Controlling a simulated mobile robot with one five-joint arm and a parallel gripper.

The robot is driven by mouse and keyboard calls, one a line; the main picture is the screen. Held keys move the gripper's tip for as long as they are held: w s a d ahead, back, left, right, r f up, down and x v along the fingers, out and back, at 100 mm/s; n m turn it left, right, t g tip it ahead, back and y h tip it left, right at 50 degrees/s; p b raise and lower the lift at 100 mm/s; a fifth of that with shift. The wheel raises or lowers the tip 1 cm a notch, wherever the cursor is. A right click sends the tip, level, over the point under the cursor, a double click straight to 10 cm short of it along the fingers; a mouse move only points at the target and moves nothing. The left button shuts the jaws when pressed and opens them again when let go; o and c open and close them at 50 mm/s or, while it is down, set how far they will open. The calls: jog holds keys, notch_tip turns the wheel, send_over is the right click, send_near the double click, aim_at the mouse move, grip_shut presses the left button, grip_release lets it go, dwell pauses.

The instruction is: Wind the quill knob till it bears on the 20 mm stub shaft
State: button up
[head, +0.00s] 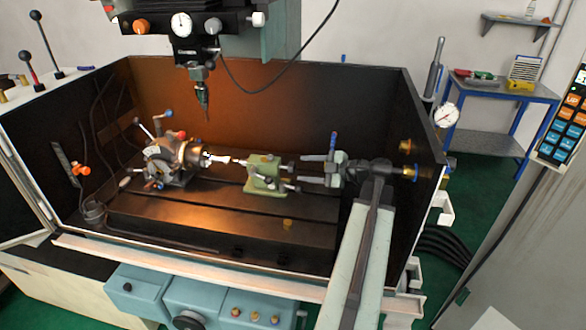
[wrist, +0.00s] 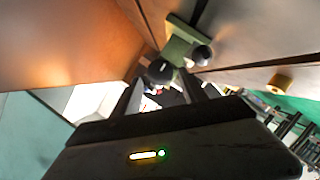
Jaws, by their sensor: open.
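The indexing chuck (head: 192,154) stands at the left of the machine table. The pale stub shaft (head: 217,157) sticks out of it toward the green tailstock (head: 264,177). A thin tip reaches from the tailstock toward the shaft; I cannot tell whether they touch. My gripper (head: 303,173) is open at the tailstock's right side, its two fingers pointing left. In the wrist view, a dark round knob (wrist: 160,72), probably the quill knob, shows between the fingertips of my gripper (wrist: 161,79). Whether the fingers touch it is unclear. The tailstock (wrist: 178,48) is behind it.
A dark ball-ended lever (wrist: 202,55) stands close beside the knob. A brass cylinder (head: 287,224) is on the table in front of the tailstock. The spindle with its tool (head: 202,90) hangs above the chuck. Dark enclosure walls (head: 340,100) surround the table.

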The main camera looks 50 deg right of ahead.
aim_at(295, 167)
jog(key=b+x, duration=0.1)
jog(key=x, duration=0.4)
jog(key=shift+w+a, duration=0.1)
jog(key=shift+w, duration=0.15)
jog(key=c, duration=0.9)
jog(key=shift+w, duration=0.15)
jog(key=shift+c, duration=0.9)
jog(key=shift+r+p, duration=0.1)
jog(key=shift+p, duration=0.2)
